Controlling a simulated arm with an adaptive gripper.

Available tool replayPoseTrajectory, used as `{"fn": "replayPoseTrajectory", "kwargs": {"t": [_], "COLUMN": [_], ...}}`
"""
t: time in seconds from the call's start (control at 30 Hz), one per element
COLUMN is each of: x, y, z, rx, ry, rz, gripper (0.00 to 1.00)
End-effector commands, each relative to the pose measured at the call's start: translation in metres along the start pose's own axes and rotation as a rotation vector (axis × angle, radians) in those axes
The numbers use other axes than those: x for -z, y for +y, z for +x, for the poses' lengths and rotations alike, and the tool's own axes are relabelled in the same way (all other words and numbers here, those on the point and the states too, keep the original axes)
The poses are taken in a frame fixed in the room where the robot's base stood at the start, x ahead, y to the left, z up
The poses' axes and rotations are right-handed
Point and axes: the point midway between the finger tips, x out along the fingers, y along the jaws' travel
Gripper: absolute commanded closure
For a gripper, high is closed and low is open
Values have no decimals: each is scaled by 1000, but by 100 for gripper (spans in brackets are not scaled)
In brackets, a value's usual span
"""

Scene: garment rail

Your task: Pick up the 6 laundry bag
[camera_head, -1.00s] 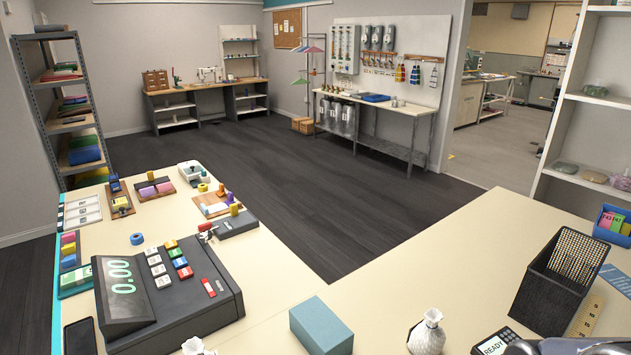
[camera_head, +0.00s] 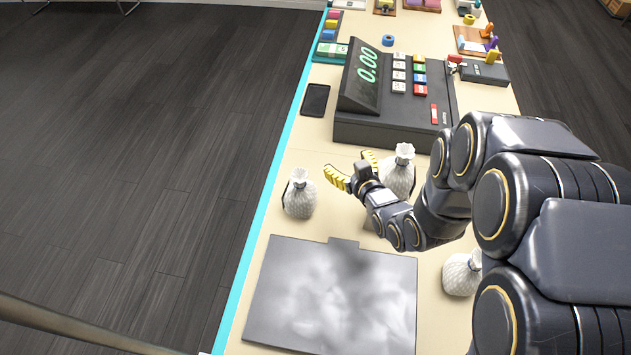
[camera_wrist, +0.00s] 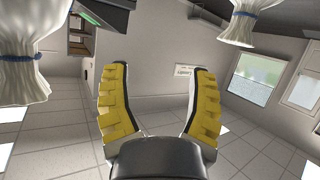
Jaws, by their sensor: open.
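Three white, textured laundry bags with tied necks stand upright on the cream counter (camera_head: 330,145). The left bag (camera_head: 299,198) is near the teal edge. The middle bag (camera_head: 401,174) is in front of the cash register, partly hidden by my gripper. The right bag (camera_head: 460,274) is partly hidden by my arm. No number 6 is readable on any bag. My gripper (camera_head: 353,167) is open and empty, its yellow fingers between the left and middle bags. In the wrist view it is spread (camera_wrist: 159,73), with one bag (camera_wrist: 22,72) at upper left and another (camera_wrist: 240,22) at upper right.
A dark cash register (camera_head: 400,110) stands beyond the bags, with a black phone (camera_head: 315,99) to its left. A flat grey panel (camera_head: 335,300) lies in front of the bags. Small coloured items and trays fill the counter's far end. Dark floor lies left of the counter.

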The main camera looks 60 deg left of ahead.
Motion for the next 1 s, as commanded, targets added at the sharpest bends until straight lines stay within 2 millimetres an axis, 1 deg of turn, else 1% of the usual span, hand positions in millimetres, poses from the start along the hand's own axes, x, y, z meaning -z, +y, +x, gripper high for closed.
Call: {"fn": "replayPoseTrajectory", "kwargs": {"t": [0.03, 0.1, 0.2, 0.23, 0.33, 0.6, 0.77, 0.87, 1.0], "x": [-22, -35, -47, -48, -52, -52, -50, -49, -51], "y": [-26, -51, -72, -76, -83, -86, -87, -88, -91], "z": [1, 1, -2, -2, 0, 19, 25, 32, 50], "rx": [57, 110, 156, 164, 178, 178, 176, 176, 176], "ry": [-8, 10, 27, 31, 33, 32, 35, 39, 36], "rz": [14, 27, 45, 49, 51, 51, 55, 55, 55], "gripper": [42, 42, 42, 42, 42, 42, 42, 42, 42]}}
